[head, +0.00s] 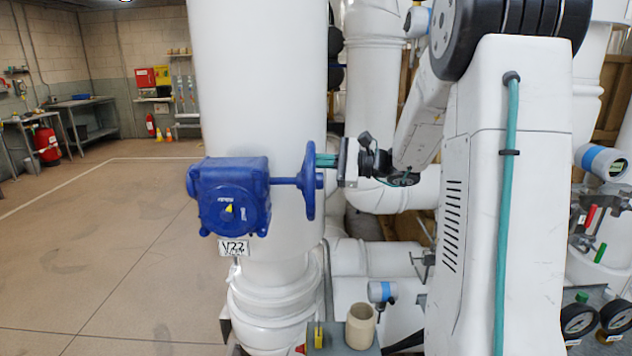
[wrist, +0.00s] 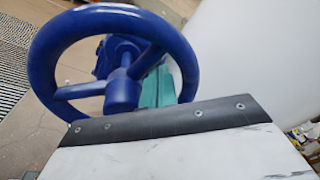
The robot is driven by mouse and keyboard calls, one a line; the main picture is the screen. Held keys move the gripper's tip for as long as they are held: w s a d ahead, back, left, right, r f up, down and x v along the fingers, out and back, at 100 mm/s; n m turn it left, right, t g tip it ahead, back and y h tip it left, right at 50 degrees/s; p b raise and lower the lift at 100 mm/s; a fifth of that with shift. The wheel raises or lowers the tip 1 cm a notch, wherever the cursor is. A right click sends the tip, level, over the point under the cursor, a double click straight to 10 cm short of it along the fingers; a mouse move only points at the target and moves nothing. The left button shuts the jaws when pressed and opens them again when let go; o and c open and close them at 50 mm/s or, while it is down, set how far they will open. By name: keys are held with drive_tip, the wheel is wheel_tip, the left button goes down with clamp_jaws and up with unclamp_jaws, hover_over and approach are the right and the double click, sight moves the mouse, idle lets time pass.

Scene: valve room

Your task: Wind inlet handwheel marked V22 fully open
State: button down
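The blue handwheel (head: 309,181) stands upright, seen nearly edge-on, on a shaft from the blue valve gearbox (head: 232,195). A plate marked V22 (head: 234,247) hangs under the gearbox, and a small yellow pointer (head: 229,209) shows on its face. My gripper (head: 325,160) reaches in from the right, its teal fingers at the wheel's upper part. In the wrist view the handwheel (wrist: 122,92) shows its rim, spokes and hub, with teal finger (wrist: 158,90) inside the rim on the right. I cannot tell whether the fingers are closed on the rim.
A thick white pipe (head: 258,80) rises right behind the gearbox and wheel. More white pipes (head: 375,85) crowd the right. A beige cup (head: 360,326) stands low in front. Open floor (head: 100,250) lies to the left, with benches and a red extinguisher far back.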

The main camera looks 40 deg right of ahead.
drive_tip(key=shift+s, duration=0.1)
drive_tip(key=shift+s+a+r, duration=0.35)
drive_tip(key=shift+s+a, duration=0.15)
drive_tip(key=shift+s, duration=0.2)
drive_tip(key=shift+s+a, duration=0.5)
drive_tip(key=shift+s, duration=0.15)
